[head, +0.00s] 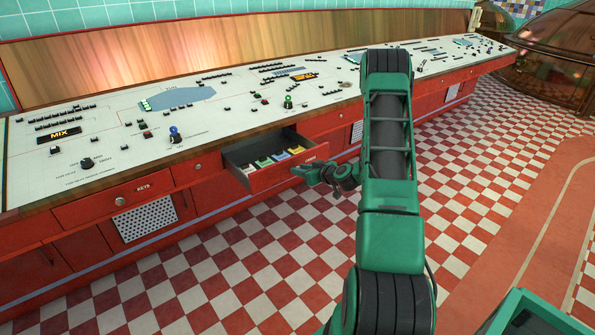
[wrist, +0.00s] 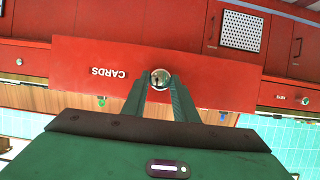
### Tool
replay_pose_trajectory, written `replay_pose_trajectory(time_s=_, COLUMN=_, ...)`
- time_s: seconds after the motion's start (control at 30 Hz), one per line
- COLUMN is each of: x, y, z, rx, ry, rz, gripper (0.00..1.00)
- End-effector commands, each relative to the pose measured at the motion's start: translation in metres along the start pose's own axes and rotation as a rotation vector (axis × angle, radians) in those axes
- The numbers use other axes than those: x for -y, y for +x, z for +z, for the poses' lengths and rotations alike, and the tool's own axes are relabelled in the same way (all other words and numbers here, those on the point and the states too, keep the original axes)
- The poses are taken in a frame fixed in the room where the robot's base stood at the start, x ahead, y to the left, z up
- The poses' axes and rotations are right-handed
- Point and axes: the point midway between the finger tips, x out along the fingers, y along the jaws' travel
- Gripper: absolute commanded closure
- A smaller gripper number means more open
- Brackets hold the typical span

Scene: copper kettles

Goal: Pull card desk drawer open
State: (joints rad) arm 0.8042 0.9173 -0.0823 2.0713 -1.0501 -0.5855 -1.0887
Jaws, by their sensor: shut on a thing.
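The card drawer (head: 284,178) is a red drawer in the long red desk, and it stands pulled out from the desk front. Several coloured cards (head: 275,159) lie inside it. In the wrist view its red front (wrist: 215,80) carries the upside-down word CARDS and a round metal knob (wrist: 160,78). My gripper (head: 300,171) is at the drawer front in the head view. In the wrist view my two green fingers (wrist: 160,86) are shut on the knob. The knob is hidden behind my gripper in the head view.
The control desk top (head: 215,120) holds knobs, buttons and labels. The checkered floor (head: 250,265) in front is clear. A copper kettle (head: 555,60) stands at the far right.

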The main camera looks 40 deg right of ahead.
Motion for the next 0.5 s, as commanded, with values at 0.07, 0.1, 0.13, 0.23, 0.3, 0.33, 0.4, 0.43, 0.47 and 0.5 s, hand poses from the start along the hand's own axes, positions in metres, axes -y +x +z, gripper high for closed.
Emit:
replay_pose_trajectory(time_s=0.07, x=-0.0007, y=-0.0014, z=0.0008, rx=0.001, ry=0.000, rz=0.001, gripper=1.00)
replay_pose_trajectory(time_s=0.1, x=-0.0007, y=-0.0017, z=0.0009, rx=0.001, ry=0.000, rz=0.001, gripper=1.00)
replay_pose_trajectory(time_s=0.13, x=-0.0007, y=-0.0019, z=0.0009, rx=0.000, ry=0.000, rz=0.001, gripper=1.00)
replay_pose_trajectory(time_s=0.23, x=-0.0007, y=-0.0021, z=0.0009, rx=0.000, ry=-0.001, rz=0.001, gripper=1.00)
replay_pose_trajectory(time_s=0.3, x=-0.0008, y=-0.0021, z=0.0009, rx=0.000, ry=-0.001, rz=0.001, gripper=1.00)
replay_pose_trajectory(time_s=0.33, x=-0.0008, y=-0.0021, z=0.0009, rx=0.000, ry=-0.001, rz=0.001, gripper=1.00)
replay_pose_trajectory(time_s=0.4, x=-0.0008, y=-0.0021, z=0.0009, rx=0.000, ry=-0.001, rz=0.001, gripper=1.00)
replay_pose_trajectory(time_s=0.43, x=-0.0008, y=-0.0021, z=0.0009, rx=0.000, ry=-0.001, rz=0.001, gripper=1.00)
replay_pose_trajectory(time_s=0.47, x=-0.0008, y=-0.0021, z=0.0009, rx=0.000, ry=-0.001, rz=0.001, gripper=0.72)
replay_pose_trajectory(time_s=0.5, x=-0.0008, y=-0.0021, z=0.0009, rx=0.000, ry=-0.001, rz=0.001, gripper=0.62)
